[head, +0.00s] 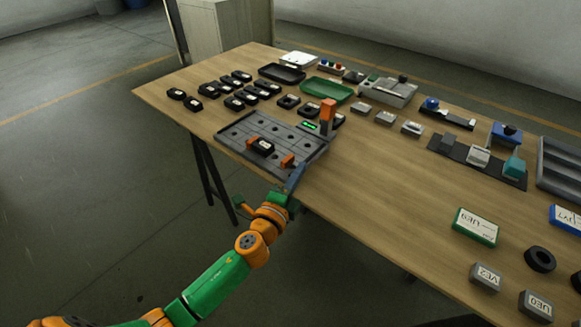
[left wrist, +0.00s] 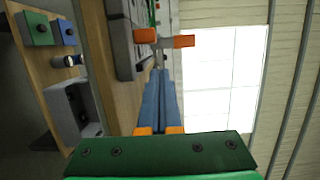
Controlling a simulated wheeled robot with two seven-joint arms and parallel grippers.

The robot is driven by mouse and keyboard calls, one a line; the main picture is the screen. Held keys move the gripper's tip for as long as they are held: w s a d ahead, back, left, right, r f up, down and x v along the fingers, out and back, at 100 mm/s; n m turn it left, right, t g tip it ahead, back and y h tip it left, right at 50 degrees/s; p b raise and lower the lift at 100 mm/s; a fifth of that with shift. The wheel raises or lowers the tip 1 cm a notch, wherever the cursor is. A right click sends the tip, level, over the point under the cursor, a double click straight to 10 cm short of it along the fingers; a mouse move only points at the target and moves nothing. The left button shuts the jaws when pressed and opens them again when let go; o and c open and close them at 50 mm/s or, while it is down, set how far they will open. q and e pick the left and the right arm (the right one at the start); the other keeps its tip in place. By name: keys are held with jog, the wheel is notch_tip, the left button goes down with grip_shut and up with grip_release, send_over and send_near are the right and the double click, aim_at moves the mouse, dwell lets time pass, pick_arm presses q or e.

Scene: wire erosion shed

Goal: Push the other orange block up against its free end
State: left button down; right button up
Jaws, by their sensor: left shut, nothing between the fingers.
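A black part with a pale label (head: 263,147) lies on the grey slotted plate (head: 240,128). One orange block (head: 250,141) is close at its left end; whether they touch is too small to tell. The other orange block (head: 287,161) stands right of the part, with a gap between. My left gripper (head: 300,170), its blue-grey fingers shut and empty, is at the plate's front right edge, near this right block. Contact cannot be told. In the left wrist view the shut fingers (left wrist: 160,75) point towards orange pieces (left wrist: 184,41). My right gripper is not in view.
An orange post (head: 328,112) with a small green display (head: 310,125) rises at the plate's back right corner. Several black parts lie behind the plate, near a green tray (head: 327,90).

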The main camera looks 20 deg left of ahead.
aim_at(278, 168)
pick_arm(q)
jog(key=shift+w+a, duration=0.15)
jog(key=shift+a, duration=0.45)
jog(key=shift+w+a, duration=0.15)
jog(key=shift+a, duration=0.45)
jog(key=shift+w+a, duration=0.25)
jog(key=shift+a, duration=0.4)
jog(key=shift+w+a, duration=0.2)
jog(key=shift+a, duration=0.4)
jog(key=shift+w+a, duration=0.25)
jog(key=shift+a, duration=0.4)
